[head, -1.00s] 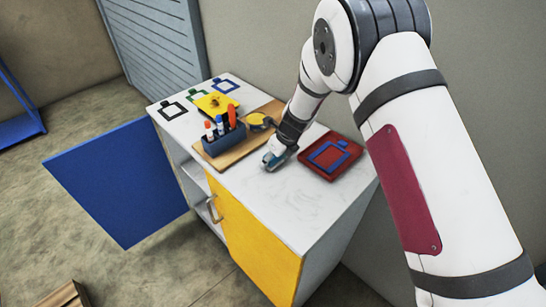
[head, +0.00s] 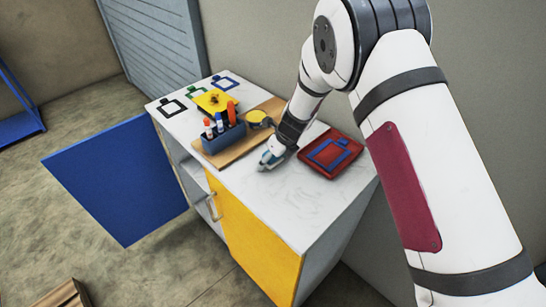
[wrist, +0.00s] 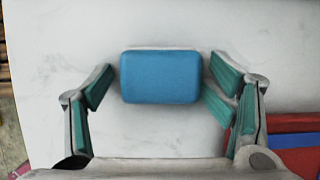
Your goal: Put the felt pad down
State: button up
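The felt pad (wrist: 161,77) is a blue rounded block with a pale edge along its far side. In the wrist view it sits between the two green-padded fingers of my gripper (wrist: 160,82), with a narrow gap showing on each side. My gripper is open around the pad. In the head view my gripper (head: 272,160) is low at the white cabinet top (head: 280,205), left of the red tray (head: 312,171). The pad cannot be clearly told from the fingers there.
A wooden board (head: 236,152) carries a dark blue holder (head: 222,142) with several markers, close left of my gripper. A yellow object (head: 214,101) and black, green and blue outlines lie farther back. A blue door (head: 115,185) stands open. The front of the top is clear.

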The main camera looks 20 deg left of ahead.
jog(key=shift+r, duration=0.4)
jog(key=v, duration=1.2)
jog(key=shift+r, duration=0.2)
